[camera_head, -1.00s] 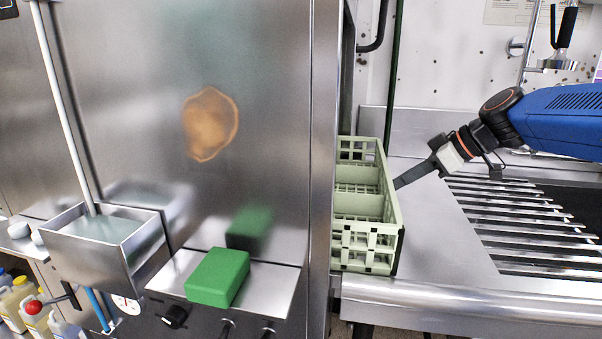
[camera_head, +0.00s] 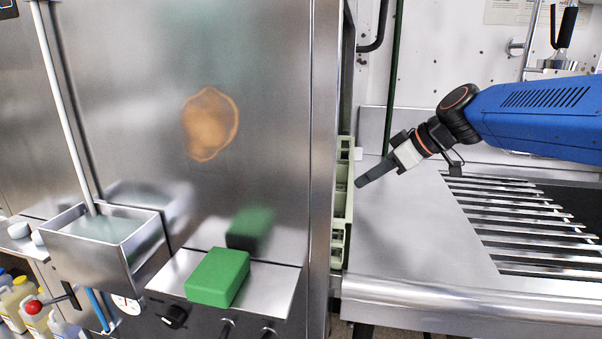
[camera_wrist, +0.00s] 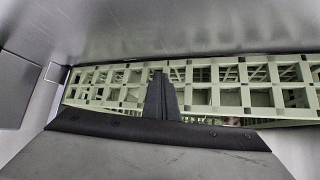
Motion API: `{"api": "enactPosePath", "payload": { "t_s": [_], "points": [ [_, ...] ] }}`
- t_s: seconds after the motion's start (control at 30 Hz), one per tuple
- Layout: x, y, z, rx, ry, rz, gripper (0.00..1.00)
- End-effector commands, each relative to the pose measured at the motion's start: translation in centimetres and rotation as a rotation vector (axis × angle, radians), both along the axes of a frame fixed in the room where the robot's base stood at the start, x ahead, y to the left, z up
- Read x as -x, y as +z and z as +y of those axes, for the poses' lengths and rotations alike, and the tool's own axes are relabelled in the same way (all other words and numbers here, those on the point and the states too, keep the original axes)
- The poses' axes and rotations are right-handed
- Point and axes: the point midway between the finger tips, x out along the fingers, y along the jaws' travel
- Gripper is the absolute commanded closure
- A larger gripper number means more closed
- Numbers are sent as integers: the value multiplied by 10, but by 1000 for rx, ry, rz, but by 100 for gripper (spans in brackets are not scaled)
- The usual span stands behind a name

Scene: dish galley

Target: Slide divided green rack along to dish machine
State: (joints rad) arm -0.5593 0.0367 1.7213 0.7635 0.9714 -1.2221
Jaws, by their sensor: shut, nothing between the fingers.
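The pale green divided rack (camera_head: 349,209) is mostly inside the opening of the steel dish machine (camera_head: 240,60). Only a narrow strip of it shows past the machine's right edge in the head view. My gripper (camera_head: 360,183) is shut and empty, its tips at the rack's right side; I cannot tell from the head view if they touch. In the wrist view the rack's latticed side wall (camera_wrist: 215,95) spans the picture, and my shut fingers (camera_wrist: 160,97) stand in front of it. The rack's far part is hidden by the machine.
The steel table (camera_head: 410,240) right of the machine is clear. A slatted drain section (camera_head: 525,225) lies further right. A green block (camera_head: 217,277) sits on the machine's front ledge, beside a steel box (camera_head: 105,245). Bottles (camera_head: 30,305) stand lower left.

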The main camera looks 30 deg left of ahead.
Motion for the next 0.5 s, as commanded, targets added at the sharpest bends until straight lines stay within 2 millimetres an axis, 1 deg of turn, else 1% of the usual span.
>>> {"api": "enactPosePath", "payload": {
  "t_s": [0.1,0.5],
  "points": [
    [4,0,10,0,3,0,100],
    [12,0,41,0,2,1,100]
  ]
}}
